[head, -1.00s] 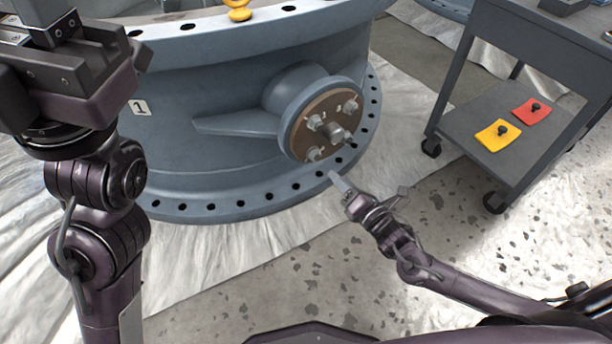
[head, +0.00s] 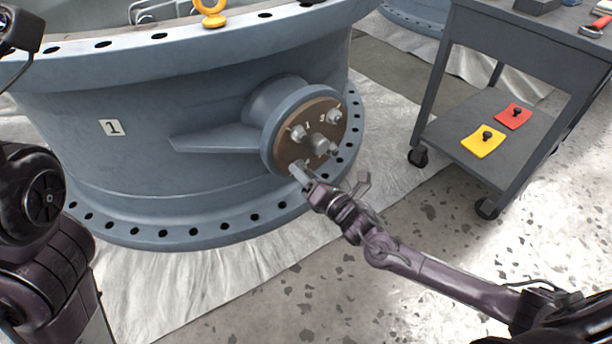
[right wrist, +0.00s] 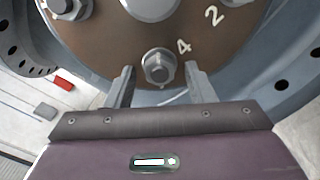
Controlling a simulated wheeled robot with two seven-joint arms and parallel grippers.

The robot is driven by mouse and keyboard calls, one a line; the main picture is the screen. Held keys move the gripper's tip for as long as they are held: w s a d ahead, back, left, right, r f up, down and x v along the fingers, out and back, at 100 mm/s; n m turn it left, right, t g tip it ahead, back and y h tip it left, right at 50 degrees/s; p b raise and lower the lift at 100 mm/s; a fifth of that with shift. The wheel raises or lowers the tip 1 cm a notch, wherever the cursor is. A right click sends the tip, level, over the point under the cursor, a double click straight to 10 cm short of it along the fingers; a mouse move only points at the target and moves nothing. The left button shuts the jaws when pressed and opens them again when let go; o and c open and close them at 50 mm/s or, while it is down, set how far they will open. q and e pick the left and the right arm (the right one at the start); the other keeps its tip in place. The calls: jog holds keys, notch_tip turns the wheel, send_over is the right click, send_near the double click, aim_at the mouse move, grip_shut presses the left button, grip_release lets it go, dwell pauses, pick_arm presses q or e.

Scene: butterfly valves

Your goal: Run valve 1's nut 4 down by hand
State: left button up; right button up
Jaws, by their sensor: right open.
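Valve 1 (head: 190,130) is a large blue-grey body with a "1" plate. Its side flange carries a brown round face (head: 318,122) with several nuts around a central shaft (head: 318,143). In the right wrist view, nut 4 (right wrist: 156,66) sits on its stud beside the painted "4". My right gripper (head: 297,172) is at the lower edge of the face. In the right wrist view my right gripper (right wrist: 158,80) is open, one finger either side of nut 4, with gaps showing between fingers and nut. In the head view the fingertips partly hide this nut. My left arm shows at the left edge; its gripper is out of view.
A grey cart (head: 533,140) stands at the right, with a yellow pad (head: 484,141) and a red pad (head: 513,116) on its lower shelf. A yellow lifting eye (head: 210,12) sits on the valve's top rim. Speckled floor in front is clear.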

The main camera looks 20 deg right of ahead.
jog(key=shift+c, duration=0.3)
jog(key=c, duration=0.9)
jog(key=shift+c, duration=0.2)
